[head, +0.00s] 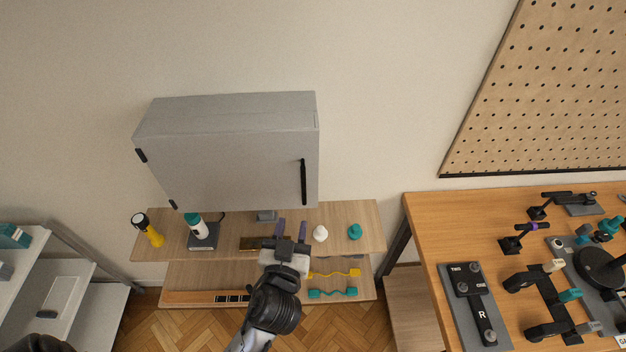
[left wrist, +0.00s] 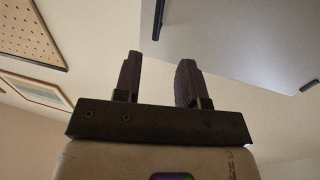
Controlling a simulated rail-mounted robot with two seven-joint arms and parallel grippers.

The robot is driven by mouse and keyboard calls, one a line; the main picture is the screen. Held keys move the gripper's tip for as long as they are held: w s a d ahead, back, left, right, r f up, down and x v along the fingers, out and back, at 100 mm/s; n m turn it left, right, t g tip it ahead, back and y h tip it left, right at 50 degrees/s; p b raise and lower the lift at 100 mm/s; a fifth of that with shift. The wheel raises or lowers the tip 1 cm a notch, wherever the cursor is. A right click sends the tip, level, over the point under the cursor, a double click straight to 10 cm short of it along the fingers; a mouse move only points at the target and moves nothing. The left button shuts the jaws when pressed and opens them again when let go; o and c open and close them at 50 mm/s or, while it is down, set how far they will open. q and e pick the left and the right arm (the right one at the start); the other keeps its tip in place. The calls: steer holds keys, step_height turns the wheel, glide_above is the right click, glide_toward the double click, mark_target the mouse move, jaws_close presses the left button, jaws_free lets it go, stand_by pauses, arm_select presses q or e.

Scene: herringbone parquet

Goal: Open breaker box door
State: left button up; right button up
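The grey breaker box (head: 225,115) hangs on the wall. Its front door (head: 230,175) is shut, with a black vertical handle (head: 303,182) near the right edge and dark hinges on the left edge. My left gripper (head: 291,229) is below the handle, its purple fingers pointing up, apart and empty. In the left wrist view the gripper's fingers (left wrist: 158,78) have a clear gap between them. The door (left wrist: 240,50) and the dark handle (left wrist: 159,20) show above and beyond the fingertips, not touched. My right gripper is not in view.
A wooden shelf (head: 370,215) below the box holds a yellow flashlight (head: 152,233), a white-and-teal bottle (head: 196,226) and small white and teal items. A workbench (head: 420,215) with tools and a pegboard (head: 550,90) stand right. A white rack (head: 75,285) is at left.

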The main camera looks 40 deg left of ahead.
mark_target(303, 183)
arm_select(q)
steer(key=p+x, duration=0.3)
steer(key=x, duration=0.9)
steer(key=shift+w, duration=0.1)
steer(key=shift+w+a+p, duration=0.3)
steer(key=shift+w, duration=0.35)
jaws_close()
